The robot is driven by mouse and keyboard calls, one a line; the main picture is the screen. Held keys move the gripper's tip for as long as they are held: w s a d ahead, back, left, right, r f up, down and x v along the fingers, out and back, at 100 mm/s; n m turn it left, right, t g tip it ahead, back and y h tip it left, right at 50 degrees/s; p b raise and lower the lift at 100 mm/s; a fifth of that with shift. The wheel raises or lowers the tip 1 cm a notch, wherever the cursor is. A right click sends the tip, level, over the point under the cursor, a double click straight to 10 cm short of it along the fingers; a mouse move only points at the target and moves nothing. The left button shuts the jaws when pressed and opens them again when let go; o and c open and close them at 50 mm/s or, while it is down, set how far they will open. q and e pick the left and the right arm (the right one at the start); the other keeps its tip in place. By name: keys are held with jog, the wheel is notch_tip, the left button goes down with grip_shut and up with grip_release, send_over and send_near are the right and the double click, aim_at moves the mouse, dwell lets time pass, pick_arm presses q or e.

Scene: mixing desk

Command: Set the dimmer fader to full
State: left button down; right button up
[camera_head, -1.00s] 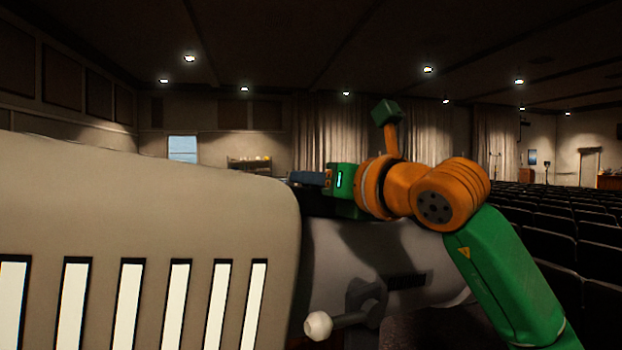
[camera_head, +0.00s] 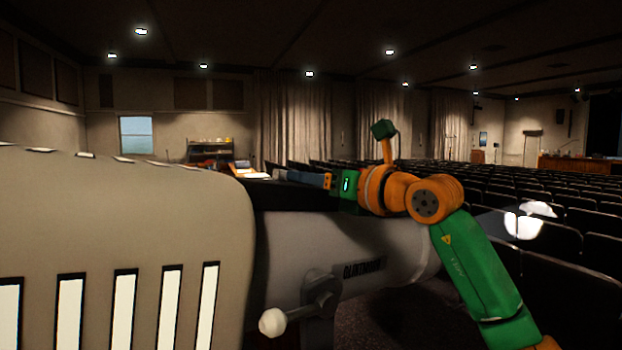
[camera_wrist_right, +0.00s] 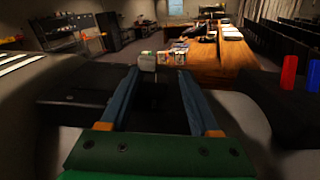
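My right gripper (camera_head: 285,174) reaches leftward past the back of a large beige lamp housing in the head view. In the right wrist view its two blue fingers (camera_wrist_right: 159,72) are spread apart with nothing held between them. Beyond the fingertips stands a wooden desk (camera_wrist_right: 208,74) with a pale box and small items at its near end and papers farther back. I cannot make out the dimmer fader in either view. My left gripper is not in view.
The slotted beige lamp housing (camera_head: 130,225) and its grey barrel (camera_head: 345,250) with a white knob (camera_head: 272,322) fill the near left and middle. Rows of dark seats (camera_head: 560,200) lie to the right. A shelf unit (camera_head: 210,150) stands at the back wall.

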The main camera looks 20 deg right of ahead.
jog(key=shift+s+d+f+b, duration=0.2)
jog(key=shift+s+b, duration=0.35)
jog(key=shift+s+d+f+b, duration=0.15)
jog(key=shift+s+b, duration=0.35)
jog(key=shift+b, duration=0.05)
jog(key=v, duration=0.1)
jog(key=b+v, duration=0.1)
jog(key=v, duration=0.3)
jog(key=shift+w+r+b, duration=0.1)
jog(key=shift+r+b, duration=0.2)
jog(key=shift+b, duration=0.05)
